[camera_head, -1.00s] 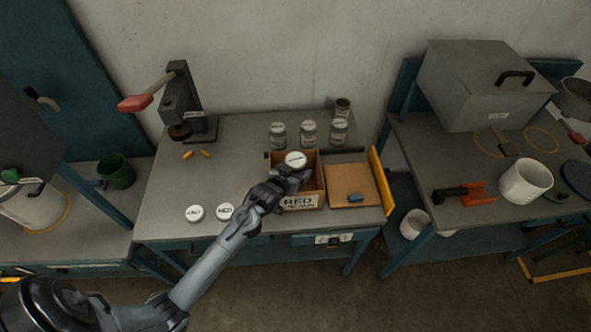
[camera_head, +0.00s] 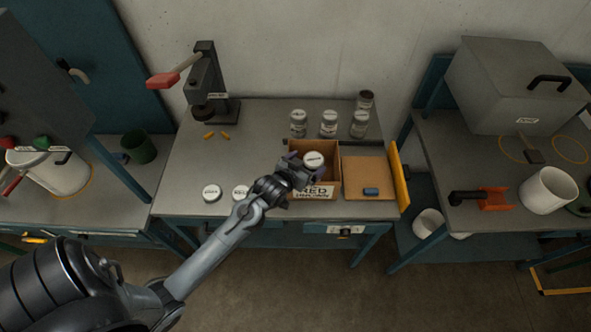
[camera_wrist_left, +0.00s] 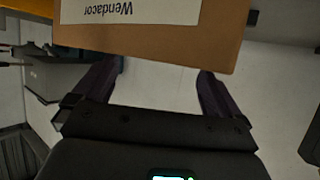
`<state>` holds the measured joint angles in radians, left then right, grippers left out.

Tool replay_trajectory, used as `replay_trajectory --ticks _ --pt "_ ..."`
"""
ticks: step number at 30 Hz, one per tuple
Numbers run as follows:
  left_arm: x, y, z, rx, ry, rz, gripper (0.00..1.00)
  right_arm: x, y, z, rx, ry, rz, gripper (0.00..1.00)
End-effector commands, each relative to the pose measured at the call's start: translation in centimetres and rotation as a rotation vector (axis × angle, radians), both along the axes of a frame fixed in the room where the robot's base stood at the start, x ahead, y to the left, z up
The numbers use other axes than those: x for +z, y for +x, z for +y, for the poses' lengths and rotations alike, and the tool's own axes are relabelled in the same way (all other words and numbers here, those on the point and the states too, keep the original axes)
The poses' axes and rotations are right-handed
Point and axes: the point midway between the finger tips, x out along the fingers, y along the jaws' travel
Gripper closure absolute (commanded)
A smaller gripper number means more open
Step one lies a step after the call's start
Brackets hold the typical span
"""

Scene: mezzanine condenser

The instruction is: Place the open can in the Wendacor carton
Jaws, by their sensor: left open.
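The open brown carton (camera_head: 331,152) stands on the middle bench, with a white label on its front. In the left wrist view the carton (camera_wrist_left: 220,35) is close, and its upside-down label reads Wendacor. A can with a dark, open-looking top (camera_head: 366,99) stands at the back right. My right gripper is not in view.
Several lidded jars (camera_head: 329,123) stand behind the carton. A shallow tan tray (camera_head: 356,188) with a blue block lies to its right, beside a yellow edge (camera_head: 399,178). A lever press (camera_head: 208,90) stands at back left.

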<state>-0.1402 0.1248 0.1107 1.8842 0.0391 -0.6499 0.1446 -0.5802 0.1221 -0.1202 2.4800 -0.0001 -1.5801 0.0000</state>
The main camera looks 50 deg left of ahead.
Motion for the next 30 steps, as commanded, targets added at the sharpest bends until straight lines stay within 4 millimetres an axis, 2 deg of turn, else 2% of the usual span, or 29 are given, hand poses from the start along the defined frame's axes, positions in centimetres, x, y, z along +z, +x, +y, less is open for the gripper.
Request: replay_trajectory --ticks 3,10,14,17,20,24,30 --pt "1.1 -2.1 -0.4 0.000 -0.001 0.000 0.01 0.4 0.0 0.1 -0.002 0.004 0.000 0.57" --pt "2.6 -4.9 -1.0 0.002 -0.001 -0.002 0.01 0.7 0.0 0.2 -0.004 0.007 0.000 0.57" --pt "2.8 -6.1 -1.6 -0.007 -0.001 0.017 0.01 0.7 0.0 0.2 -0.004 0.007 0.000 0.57" --pt "2.2 -7.8 -3.0 -0.034 -0.002 0.091 0.01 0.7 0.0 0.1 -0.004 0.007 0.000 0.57" --pt "1.1 -10.6 -5.4 -0.081 -0.003 0.219 0.01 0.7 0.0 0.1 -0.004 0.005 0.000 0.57" --pt "-0.3 -15.9 -9.0 -0.169 0.001 0.439 0.01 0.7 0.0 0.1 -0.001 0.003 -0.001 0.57" --pt "-0.8 -23.4 -12.7 -0.284 0.013 0.706 0.01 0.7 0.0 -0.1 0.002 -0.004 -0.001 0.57"
